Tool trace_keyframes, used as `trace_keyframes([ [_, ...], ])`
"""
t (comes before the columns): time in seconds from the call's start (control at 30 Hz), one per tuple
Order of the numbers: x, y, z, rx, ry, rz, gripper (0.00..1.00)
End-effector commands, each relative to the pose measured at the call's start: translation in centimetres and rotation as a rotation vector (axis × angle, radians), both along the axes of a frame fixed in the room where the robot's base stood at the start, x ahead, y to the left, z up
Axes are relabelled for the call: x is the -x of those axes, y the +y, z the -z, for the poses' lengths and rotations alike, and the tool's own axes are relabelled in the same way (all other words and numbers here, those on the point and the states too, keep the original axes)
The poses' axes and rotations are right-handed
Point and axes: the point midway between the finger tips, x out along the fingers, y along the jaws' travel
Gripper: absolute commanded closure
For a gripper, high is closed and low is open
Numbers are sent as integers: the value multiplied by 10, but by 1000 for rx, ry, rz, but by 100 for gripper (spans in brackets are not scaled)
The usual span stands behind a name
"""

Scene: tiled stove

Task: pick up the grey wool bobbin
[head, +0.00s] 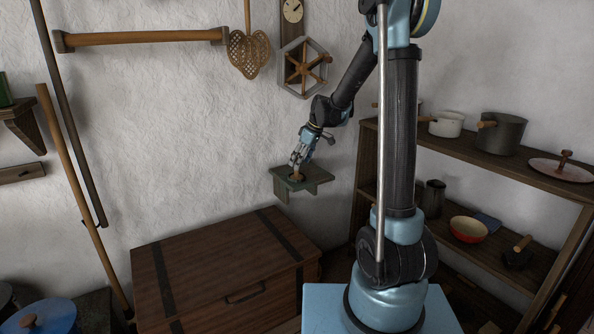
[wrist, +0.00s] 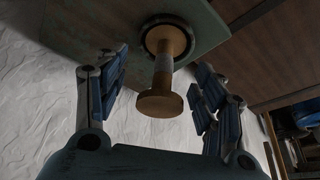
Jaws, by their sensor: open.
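The bobbin (wrist: 160,102) shows in the wrist view as a wooden spool with a narrow grey band around its middle. It stands on a small greenish wall shelf (wrist: 85,30), its far end in or on a dark ring. My gripper (wrist: 160,95) is open, with one finger on each side of the bobbin and visible gaps between. In the head view my gripper (head: 298,163) is just above the small wall shelf (head: 282,184). The bobbin (head: 298,176) is partly hidden there by my fingers.
A wooden chest (head: 215,270) stands below the wall shelf. A shelf rack (head: 465,142) with pots and bowls is at the right. A hexagonal wheel frame (head: 303,68) and a woven beater (head: 249,50) hang on the wall above.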

Motion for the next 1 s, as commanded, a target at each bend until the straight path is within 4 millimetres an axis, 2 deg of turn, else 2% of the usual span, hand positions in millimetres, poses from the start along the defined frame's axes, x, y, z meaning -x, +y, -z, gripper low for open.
trace_keyframes([
  [0.1, -1, 9, 16, 0, 0, -1, 37],
  [0.3, -4, 15, 34, 0, 0, 0, 37],
  [0.63, -4, 16, 38, 0, 0, 0, 37],
  [0.83, -4, 16, 38, 0, 0, 0, 82],
  [0.87, -4, 16, 38, 0, 0, 0, 87],
  [1.0, -4, 16, 38, 0, 0, 0, 87],
])
